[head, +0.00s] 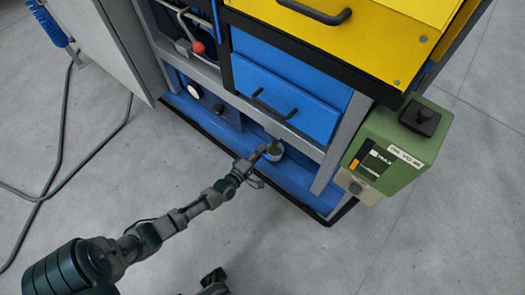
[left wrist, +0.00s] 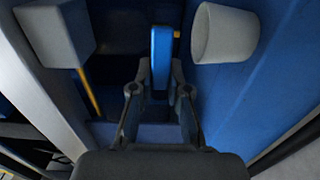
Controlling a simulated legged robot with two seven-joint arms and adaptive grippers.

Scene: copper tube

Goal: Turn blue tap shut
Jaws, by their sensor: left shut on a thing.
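The blue tap's handle (left wrist: 161,48) stands upright in the middle of the left wrist view. My left gripper (left wrist: 160,75) is shut on its lower end, with one finger on each side. In the head view my left gripper (head: 264,153) reaches into the low blue bay of the cabinet, under the blue drawer. The tap cannot be made out there behind the gripper. A dark part at the bottom edge of the head view (head: 213,282) looks like my right gripper, mostly cut off; its fingers are unclear.
A pale cup-shaped part (left wrist: 225,34) sits close right of the tap, and a grey block (left wrist: 56,33) is to its left. The blue drawer (head: 285,95) overhangs the bay. A green box (head: 395,145) hangs at the cabinet's right corner. The floor in front is clear.

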